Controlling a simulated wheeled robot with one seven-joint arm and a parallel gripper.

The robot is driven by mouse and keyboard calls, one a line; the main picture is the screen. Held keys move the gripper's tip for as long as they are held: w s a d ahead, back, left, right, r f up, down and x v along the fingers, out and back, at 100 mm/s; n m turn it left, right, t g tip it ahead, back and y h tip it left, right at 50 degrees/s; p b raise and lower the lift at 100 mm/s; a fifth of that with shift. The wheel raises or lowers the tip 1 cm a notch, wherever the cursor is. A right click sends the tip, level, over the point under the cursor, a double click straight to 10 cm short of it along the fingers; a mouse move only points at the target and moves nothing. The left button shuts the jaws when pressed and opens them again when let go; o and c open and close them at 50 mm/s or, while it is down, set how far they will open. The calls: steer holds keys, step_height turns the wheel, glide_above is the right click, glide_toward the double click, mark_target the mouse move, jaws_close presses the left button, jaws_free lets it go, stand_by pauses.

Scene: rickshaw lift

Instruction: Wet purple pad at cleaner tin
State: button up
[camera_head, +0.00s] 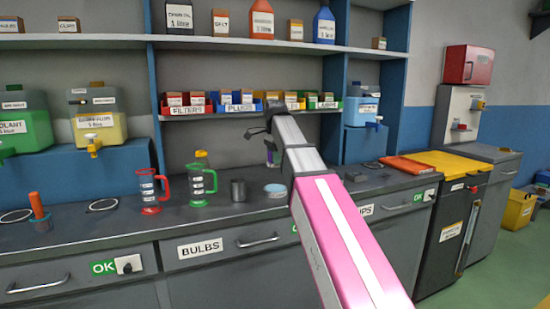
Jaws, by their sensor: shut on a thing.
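My pink and grey arm reaches over the counter. My gripper (264,134) is at its far end, in front of the back wall and below the shelf of small bins. It is shut on a small purple thing (270,157), likely the purple pad, which hangs below it and is mostly hidden by the arm. A round, low tin with a pale blue top (274,189) stands on the counter below, close to the arm. A dark grey open metal cup (238,190) stands left of it. I cannot tell which one is the cleaner tin.
A green jug (201,182) and a red jug (151,191) stand on the counter (100,225) to the left. A small yellow-capped bottle (201,158) is behind the green jug. A green tank (22,121), a yellow tank (97,116) and a blue tank (362,105) flank the shelf of bins.

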mark_target(275, 188)
steer(key=shift+s+f, duration=0.2)
steer(key=shift+f, duration=1)
steer(key=shift+s+f, duration=0.15)
steer(key=shift+f, duration=1.05)
steer(key=shift+s+f, duration=0.2)
steer(key=shift+f, duration=1)
steer(key=shift+f, duration=0.55)
steer(key=shift+r, duration=3.55)
steer(key=shift+s, duration=0.1)
